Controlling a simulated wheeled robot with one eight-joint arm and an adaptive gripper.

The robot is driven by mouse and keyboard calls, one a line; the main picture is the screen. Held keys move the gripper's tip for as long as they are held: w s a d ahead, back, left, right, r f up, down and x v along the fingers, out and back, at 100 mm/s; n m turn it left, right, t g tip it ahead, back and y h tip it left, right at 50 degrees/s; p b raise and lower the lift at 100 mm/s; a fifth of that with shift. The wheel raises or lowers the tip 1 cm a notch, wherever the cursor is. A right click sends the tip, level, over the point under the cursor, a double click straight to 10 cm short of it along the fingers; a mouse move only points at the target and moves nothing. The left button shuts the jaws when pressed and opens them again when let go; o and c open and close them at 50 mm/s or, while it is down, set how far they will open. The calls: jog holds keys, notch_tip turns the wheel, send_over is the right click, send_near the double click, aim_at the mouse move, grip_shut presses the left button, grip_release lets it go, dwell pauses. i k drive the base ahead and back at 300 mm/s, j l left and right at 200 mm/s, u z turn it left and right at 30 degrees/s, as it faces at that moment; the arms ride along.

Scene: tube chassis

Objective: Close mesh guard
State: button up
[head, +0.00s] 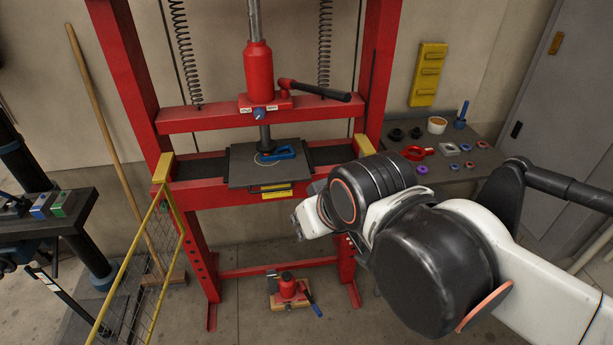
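The mesh guard (158,262) is a yellow-framed wire panel. It stands swung open at the left front of the red hydraulic press (130,70), and its upper end meets the press near the yellow block on the left post. The press bed holds a dark plate (240,172) with a blue part (279,153) on it, and the ram is above it. My gripper (300,222) is in front of the press's right side, apart from the guard. My arm reaches in from the lower right. The fingers are small and partly hidden by my wrist, so their opening does not show.
A dark bench (70,205) with small colored blocks stands at the left. A broom (95,95) leans on the wall behind the guard. A side table (465,170) with small parts is at the right.

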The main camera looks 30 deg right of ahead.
aim_at(97, 324)
jog(key=z, duration=0.15)
jog(key=j+z, duration=0.1)
jog(key=j, duration=0.55)
jog(key=j+z, duration=0.1)
jog(key=j, duration=0.55)
jog(key=k+j+z, duration=0.1)
jog(key=j, duration=0.55)
jog(key=j+z, duration=0.1)
jog(key=j, duration=0.6)
jog(key=k+j, duration=0.2)
jog(key=k, duration=0.2)
jog(key=k+j, duration=0.25)
jog(key=k, duration=0.15)
